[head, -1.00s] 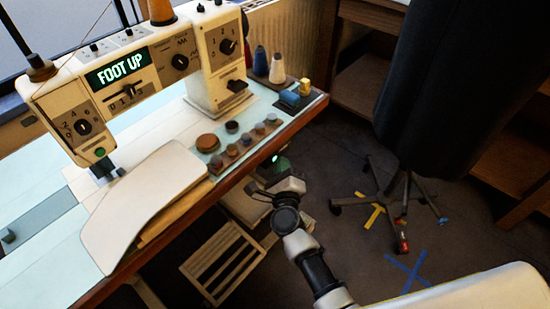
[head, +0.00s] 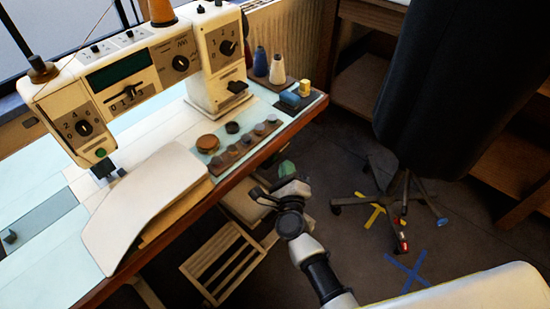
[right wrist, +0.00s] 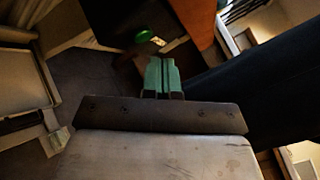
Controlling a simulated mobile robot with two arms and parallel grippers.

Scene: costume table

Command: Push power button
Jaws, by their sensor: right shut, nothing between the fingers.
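A round green button (right wrist: 144,36) shows in the right wrist view, beyond and slightly left of my right fingertips. It sits by a dark housing under the table edge. My right gripper (right wrist: 161,62) has green fingers, shut together and empty. A gap shows in the picture between the fingertips and the button; whether they touch is unclear. In the head view the right gripper (head: 287,168) is below the table's front edge, and I cannot make out the button there. The sewing machine (head: 130,65) stands on the table, and its display (head: 116,71) is dark. My left gripper is not in view.
The table's wooden front edge (head: 235,190) runs close to my right gripper. A slatted wooden crate (head: 222,262) stands on the floor below. A dark garment (head: 440,80) hangs at the right above a wheeled base (head: 385,205). Thread spools (head: 277,68) stand on the table.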

